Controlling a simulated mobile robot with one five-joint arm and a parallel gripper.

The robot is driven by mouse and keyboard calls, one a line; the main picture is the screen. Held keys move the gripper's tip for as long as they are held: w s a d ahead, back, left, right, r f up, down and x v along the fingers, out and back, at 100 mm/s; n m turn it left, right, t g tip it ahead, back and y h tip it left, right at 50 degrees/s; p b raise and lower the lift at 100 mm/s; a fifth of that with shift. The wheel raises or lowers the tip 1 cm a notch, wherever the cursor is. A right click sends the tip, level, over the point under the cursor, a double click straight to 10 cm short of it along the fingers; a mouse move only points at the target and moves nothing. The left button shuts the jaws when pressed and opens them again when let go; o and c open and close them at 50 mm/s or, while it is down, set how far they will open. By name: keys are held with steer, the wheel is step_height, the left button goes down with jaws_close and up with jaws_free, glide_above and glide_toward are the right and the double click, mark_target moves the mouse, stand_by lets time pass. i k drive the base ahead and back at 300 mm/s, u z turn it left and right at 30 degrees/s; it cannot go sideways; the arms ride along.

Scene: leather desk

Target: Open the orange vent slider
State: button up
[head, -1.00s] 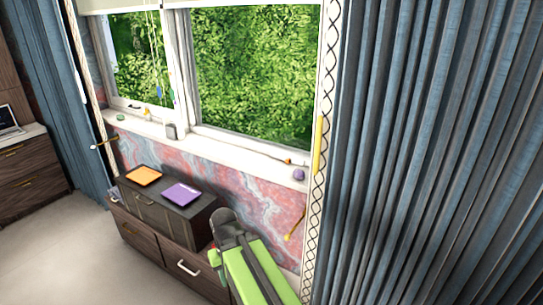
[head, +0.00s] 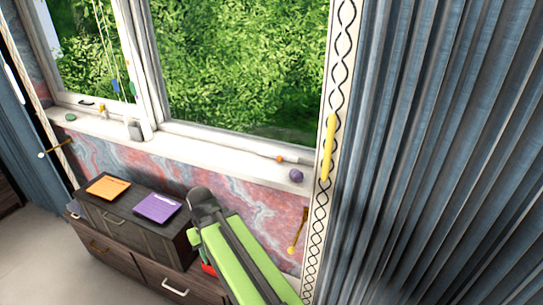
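A flat orange panel (head: 108,187) lies on top of a dark wooden box, at the left in the head view. It is the only large orange piece I see, and I cannot make out a vent or slider on it. A similar purple panel (head: 157,208) lies to its right. My green arm rises from the bottom, with its dark joint to the right of the purple panel and apart from it in the picture. My gripper's fingers do not show, so I cannot see whether they hold anything.
The dark box (head: 118,217) stands on a wooden drawer cabinet (head: 132,268) below the windowsill (head: 230,158). Small objects sit on the sill, among them a purple ball (head: 296,175). A blue curtain (head: 430,150) fills the right. Bare floor (head: 45,265) shows at lower left.

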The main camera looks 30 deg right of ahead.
mark_target(279, 158)
steer(key=z, duration=0.8)
steer(key=k, duration=1.35)
steer(key=u, duration=0.4)
steer(key=i, duration=0.9)
steer(key=u, duration=0.4)
steer(key=i, duration=1.55)
steer(key=z, duration=0.6)
